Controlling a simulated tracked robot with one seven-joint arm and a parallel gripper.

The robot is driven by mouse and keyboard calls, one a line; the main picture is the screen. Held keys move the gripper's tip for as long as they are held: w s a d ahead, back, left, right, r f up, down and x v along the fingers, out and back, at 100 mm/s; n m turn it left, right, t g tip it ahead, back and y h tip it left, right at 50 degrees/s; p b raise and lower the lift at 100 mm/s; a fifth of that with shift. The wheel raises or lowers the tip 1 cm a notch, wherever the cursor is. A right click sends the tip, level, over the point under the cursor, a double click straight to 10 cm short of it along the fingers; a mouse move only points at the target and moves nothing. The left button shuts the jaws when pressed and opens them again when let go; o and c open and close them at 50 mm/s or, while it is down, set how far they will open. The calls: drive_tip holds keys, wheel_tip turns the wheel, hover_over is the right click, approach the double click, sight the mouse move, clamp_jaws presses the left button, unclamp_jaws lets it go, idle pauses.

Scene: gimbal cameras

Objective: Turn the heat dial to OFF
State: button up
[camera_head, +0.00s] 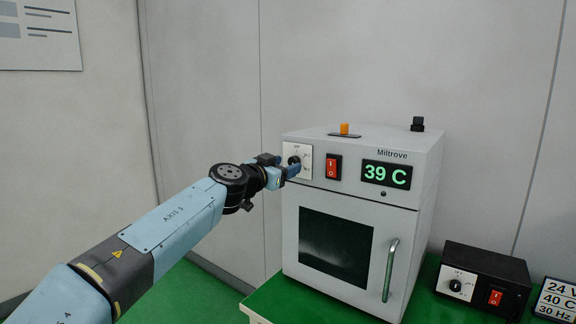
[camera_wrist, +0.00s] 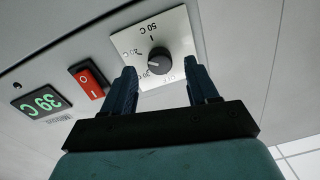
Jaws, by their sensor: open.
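The heat dial is a black round knob (camera_wrist: 160,61) on a white plate (camera_wrist: 178,30) with OFF and several temperature labels. In the wrist view OFF is at the lower right of the knob. The knob's pale mark seems to point to the lower left, away from OFF; the exact label is hard to tell. My gripper (camera_wrist: 160,74) is open, its two dark fingertips on either side of the knob, apart from it in the picture. In the head view the dial plate (camera_head: 305,158) is partly hidden behind my gripper (camera_head: 290,168). Contact cannot be told.
The grey oven (camera_head: 415,205) has a red switch (camera_head: 333,167), a green display (camera_head: 387,174) reading 39 C and a door handle (camera_head: 391,270). A black box (camera_head: 480,268) with another dial stands to its right on the green table (camera_head: 275,302). A label block (camera_head: 557,300) stands beyond.

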sight(294, 161)
drive_tip(key=shift+x, duration=1.2)
drive_tip(key=c, duration=1)
